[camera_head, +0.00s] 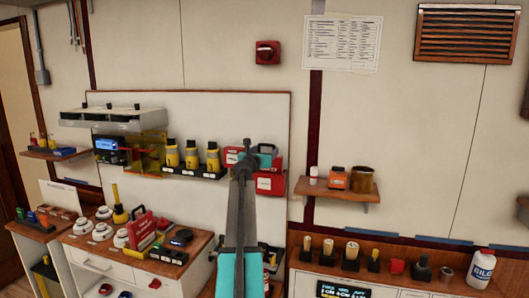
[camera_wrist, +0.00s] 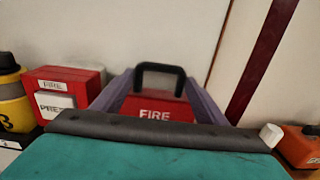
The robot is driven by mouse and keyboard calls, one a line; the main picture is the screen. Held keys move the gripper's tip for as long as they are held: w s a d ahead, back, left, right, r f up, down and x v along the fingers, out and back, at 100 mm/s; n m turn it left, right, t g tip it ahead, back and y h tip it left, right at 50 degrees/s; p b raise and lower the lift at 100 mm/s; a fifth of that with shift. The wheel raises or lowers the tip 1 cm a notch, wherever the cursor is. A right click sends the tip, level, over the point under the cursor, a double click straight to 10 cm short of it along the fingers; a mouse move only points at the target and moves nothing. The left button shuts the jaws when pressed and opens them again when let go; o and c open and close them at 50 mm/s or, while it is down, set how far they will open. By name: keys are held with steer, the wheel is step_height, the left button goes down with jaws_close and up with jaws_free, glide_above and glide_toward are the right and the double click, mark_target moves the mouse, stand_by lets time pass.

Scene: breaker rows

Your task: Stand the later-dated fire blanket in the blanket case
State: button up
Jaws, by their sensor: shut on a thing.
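My gripper (camera_wrist: 158,103) is closed around a red fire blanket pack (camera_wrist: 150,108) with a black handle on top and white FIRE lettering. The grey-purple jaws lie on either side of it; its lower part is hidden by my teal gripper body. In the head view my gripper (camera_head: 262,152) is by the back wall. A second red pack (camera_wrist: 68,84), marked FIRE with a white panel, stands to the left, apart from the jaws. A red box (camera_head: 270,184) with a white label shows just below my gripper. No date is legible. I cannot tell which thing is the blanket case.
Numbered yellow-black cylinders (camera_head: 191,155) stand left of my gripper. A wall shelf (camera_head: 335,190) with an orange item and brown cup is at right. A left counter (camera_head: 120,250) holds white domes and a red upright piece (camera_head: 142,232) with white lettering. Several cylinders line the right bench.

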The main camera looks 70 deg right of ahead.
steer(key=o, duration=2)
steer(key=shift+a+r, duration=0.1)
steer(key=shift+s+a+b, duration=0.15)
steer(key=shift+a+b, duration=0.6)
steer(key=shift+a, duration=2.2)
steer(key=shift+s+a+b, duration=0.15)
steer(key=shift+a+b, duration=0.6)
steer(key=shift+a, duration=2.2)
